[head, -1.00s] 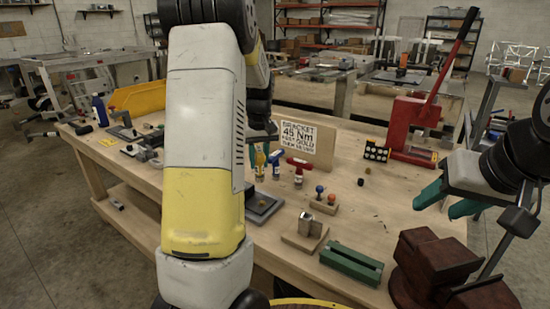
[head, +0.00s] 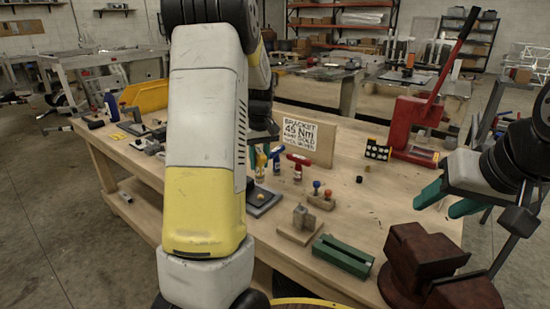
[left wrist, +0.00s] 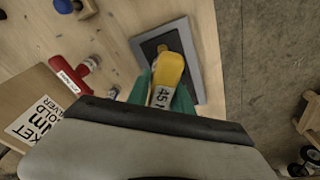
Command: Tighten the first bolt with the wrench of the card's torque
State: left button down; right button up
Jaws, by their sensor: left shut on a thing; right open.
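My left gripper (left wrist: 160,97) is shut on a yellow wrench (left wrist: 168,72) whose white label reads 45. The card (head: 300,135) reads BRACKET 45 Nm, with gold and silver named below in small print. A blue wrench (head: 276,153) and a red wrench (head: 298,160) stand beside it. My right gripper (head: 442,203) is open and empty.
A wooden block with a metal piece (head: 301,214), a knob stand (head: 322,199) and a green channel block (head: 343,254) stand at the front. A red press (head: 412,120) and a dotted black block (head: 378,150) are at the right. The tabletop between is mostly clear.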

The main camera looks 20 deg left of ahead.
aim_at(260, 177)
pick_arm(q)
jog(key=shift+f, duration=3)
jog(key=m, duration=0.4)
jog(key=shift+h, duration=0.3)
jog(key=shift+r, duration=3.35)
